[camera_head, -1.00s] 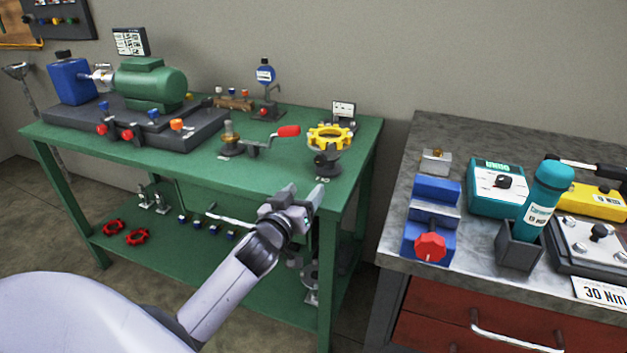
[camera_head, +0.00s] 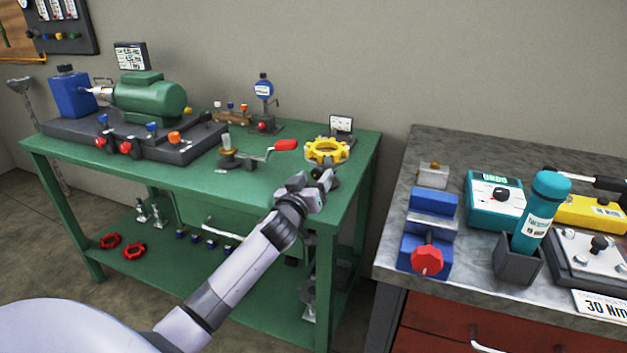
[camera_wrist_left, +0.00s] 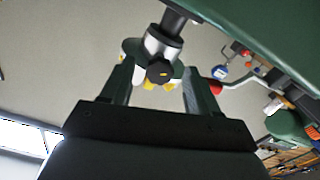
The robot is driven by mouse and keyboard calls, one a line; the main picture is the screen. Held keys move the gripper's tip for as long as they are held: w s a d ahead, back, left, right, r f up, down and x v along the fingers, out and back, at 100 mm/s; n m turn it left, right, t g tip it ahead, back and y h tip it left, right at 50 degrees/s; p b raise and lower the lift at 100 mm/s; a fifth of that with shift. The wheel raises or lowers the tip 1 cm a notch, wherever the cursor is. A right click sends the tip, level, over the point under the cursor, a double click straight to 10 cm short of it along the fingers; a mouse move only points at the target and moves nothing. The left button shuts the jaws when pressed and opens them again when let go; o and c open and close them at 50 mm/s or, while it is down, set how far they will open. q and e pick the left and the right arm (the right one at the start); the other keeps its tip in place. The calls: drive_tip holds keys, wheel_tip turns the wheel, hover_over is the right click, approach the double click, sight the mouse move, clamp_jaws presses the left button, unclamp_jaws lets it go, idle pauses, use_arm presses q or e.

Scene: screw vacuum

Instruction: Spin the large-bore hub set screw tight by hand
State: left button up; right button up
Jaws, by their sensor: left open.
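The hub assembly with a yellow toothed ring (camera_head: 326,150) stands near the right end of the green bench (camera_head: 205,178). My left gripper (camera_head: 312,180) is open in front of it and hides much of its dark lower part. In the left wrist view, a dark round screw knob (camera_wrist_left: 160,72) sticks out from a silver collar (camera_wrist_left: 163,46), with yellow ring parts (camera_wrist_left: 148,85) behind it. The knob appears between the open fingers of my left gripper (camera_wrist_left: 157,78), with space visible on both sides. I cannot tell how deep the fingers reach around it. My right gripper is not in view.
A crank with a red handle (camera_head: 286,145) lies left of the yellow ring. A dial gauge (camera_head: 264,92) and a green motor (camera_head: 150,98) stand farther back. A grey-topped bench with a blue vise (camera_head: 430,230) is at the right, across a gap.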

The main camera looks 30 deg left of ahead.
use_arm(q)
drive_tip(key=c, duration=1)
drive_tip(key=shift+c, duration=0.2)
